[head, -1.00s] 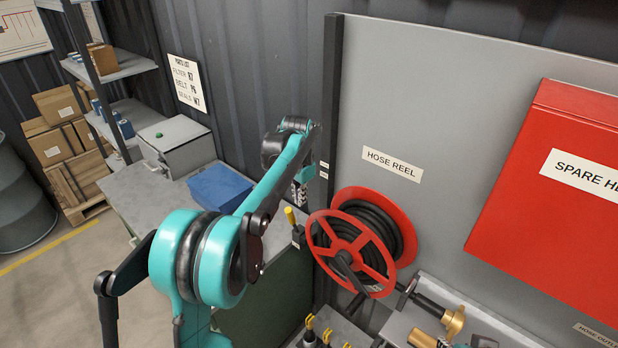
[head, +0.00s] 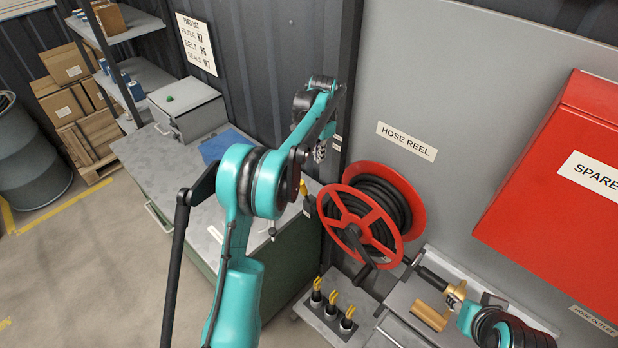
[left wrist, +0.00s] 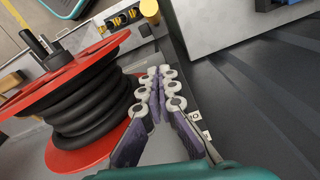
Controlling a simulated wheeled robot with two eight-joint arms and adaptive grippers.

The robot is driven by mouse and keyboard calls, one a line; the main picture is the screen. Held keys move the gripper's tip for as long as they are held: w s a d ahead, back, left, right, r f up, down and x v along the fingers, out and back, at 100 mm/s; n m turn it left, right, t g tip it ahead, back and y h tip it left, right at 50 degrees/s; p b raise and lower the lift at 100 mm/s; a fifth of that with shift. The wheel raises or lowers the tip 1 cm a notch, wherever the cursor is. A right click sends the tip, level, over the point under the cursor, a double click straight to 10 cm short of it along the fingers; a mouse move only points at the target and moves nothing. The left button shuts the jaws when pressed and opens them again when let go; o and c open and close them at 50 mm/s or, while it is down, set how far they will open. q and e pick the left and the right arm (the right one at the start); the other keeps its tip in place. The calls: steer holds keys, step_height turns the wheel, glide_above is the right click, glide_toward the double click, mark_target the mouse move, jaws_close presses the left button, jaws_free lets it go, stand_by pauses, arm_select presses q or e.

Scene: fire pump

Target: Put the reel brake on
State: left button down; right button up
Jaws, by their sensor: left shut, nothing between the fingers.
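The hose reel (head: 372,215), with red flanges and black hose, is mounted on the grey panel. A yellow-gripped lever (head: 304,188) with a black lower part stands just left of it, partly behind my arm; it looks like the reel brake. In the left wrist view its yellow knob (left wrist: 150,8) is at the top, beyond the fingertips. My left gripper (head: 320,152) is shut and empty, above the lever and apart from it; its fingers show in the wrist view (left wrist: 160,76).
A bench with a grey box (head: 187,108) and a blue item (head: 226,146) stands left. Several yellow-topped black items stand on a low shelf (head: 322,325) below the reel. A red cabinet (head: 555,190) is at right. The panel's dark edge post (head: 350,110) is close to my gripper.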

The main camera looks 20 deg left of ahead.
mark_target(304, 193)
arm_select(q)
steer(key=s+a+f+p, duration=0.1)
steer(key=s+a+f, duration=0.1)
steer(key=f, duration=0.7)
steer(key=shift+s+a, duration=0.15)
steer(key=shift+s, duration=0.35)
